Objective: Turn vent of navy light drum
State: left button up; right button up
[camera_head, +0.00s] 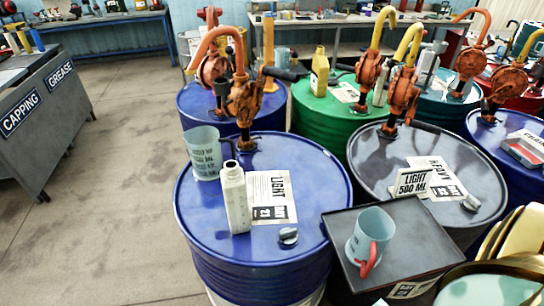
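The navy drum (215,245) with the LIGHT label sheet (267,197) stands in the front middle. Nothing touches the vent. An orange hand pump (244,103) rises from the back of this lid. Neither of my grippers is in view.
A clear measuring jug (203,153) and a white bottle (235,197) stand on the navy lid. A blue jug with a red handle (371,238) stands on a dark tray (412,236) at right. Other drums, including a green drum (325,115), crowd behind. The left floor is clear.

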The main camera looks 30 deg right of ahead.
aim_at(290, 236)
jog(key=z, duration=1.1)
